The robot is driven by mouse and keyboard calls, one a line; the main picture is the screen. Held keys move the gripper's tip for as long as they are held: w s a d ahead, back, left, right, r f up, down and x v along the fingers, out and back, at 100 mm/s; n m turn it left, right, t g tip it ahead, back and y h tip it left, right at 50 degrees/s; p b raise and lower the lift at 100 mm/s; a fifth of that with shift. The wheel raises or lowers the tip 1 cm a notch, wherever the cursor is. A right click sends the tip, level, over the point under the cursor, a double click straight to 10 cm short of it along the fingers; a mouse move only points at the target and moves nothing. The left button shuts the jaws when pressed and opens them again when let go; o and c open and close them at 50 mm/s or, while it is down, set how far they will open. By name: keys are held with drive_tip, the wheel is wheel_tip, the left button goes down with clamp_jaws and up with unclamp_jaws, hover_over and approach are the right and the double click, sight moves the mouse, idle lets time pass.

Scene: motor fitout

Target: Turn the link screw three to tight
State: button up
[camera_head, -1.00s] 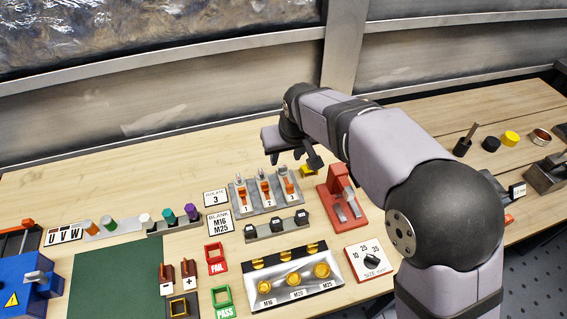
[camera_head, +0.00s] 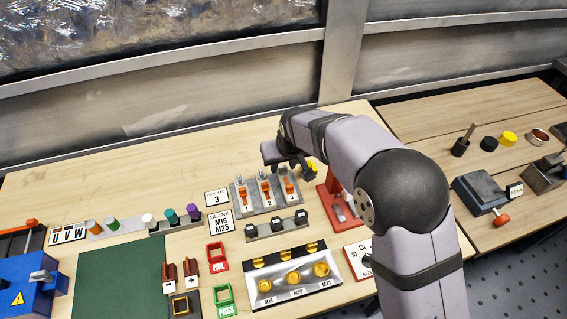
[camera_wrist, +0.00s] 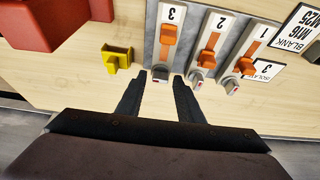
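A grey link block (camera_head: 267,207) with three orange levers numbered 1, 2 and 3 stands near the middle of the bench. In the wrist view, the lever for 3 (camera_wrist: 169,34) lies along its own grey track. A small grey screw head, link screw three (camera_wrist: 160,74), sits at the end of that track. My gripper (camera_wrist: 157,82) is open and empty, with its black fingers either side of the line to this screw and the tips close to it. I cannot tell whether they touch it. In the head view my gripper (camera_head: 289,165) hangs above the block's far right end.
A yellow bracket (camera_wrist: 117,59) and a red tool (camera_wrist: 45,20) stand close to the left in the wrist view. The screws of tracks 2 (camera_wrist: 196,78) and 1 (camera_wrist: 232,87) are close to the right. A bare bench strip lies behind the block.

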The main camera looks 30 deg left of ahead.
clamp_jaws()
drive_tip(key=shift+m, duration=0.4)
drive_tip(key=m+b, duration=0.1)
drive_tip(key=m+h+b, duration=0.1)
drive_tip(key=m, duration=0.1)
drive_tip(key=m+t, duration=0.1)
drive_tip(key=shift+s+a+f+h+b, duration=0.1)
drive_tip(key=shift+a+h+b, duration=0.15)
drive_tip(key=shift+h+b, duration=0.15)
drive_tip(key=m+h, duration=0.1)
drive_tip(key=m, duration=0.3)
drive_tip(key=shift+b, duration=0.3)
drive_tip(key=m+h+p, duration=0.1)
drive_tip(key=m, duration=0.1)
drive_tip(key=m+h+p, duration=0.1)
drive_tip(key=m, duration=0.1)
drive_tip(key=shift+a+r+m+p, duration=0.2)
drive_tip(key=shift+r+m+p, duration=0.1)
drive_tip(key=shift+r, duration=0.05)
drive_tip(key=m+h+p, duration=0.1)
drive_tip(key=m+p, duration=0.2)
drive_tip(key=shift+g+p, duration=0.3)
drive_tip(key=shift+a+f+m+p, duration=0.1)
drive_tip(key=shift+m+p, duration=0.35)
drive_tip(key=shift+m, duration=0.05)
drive_tip(key=shift+f+m+h+p, duration=0.15)
drive_tip(key=shift+m+h+p, duration=0.15)
drive_tip(key=shift+p, duration=0.05)
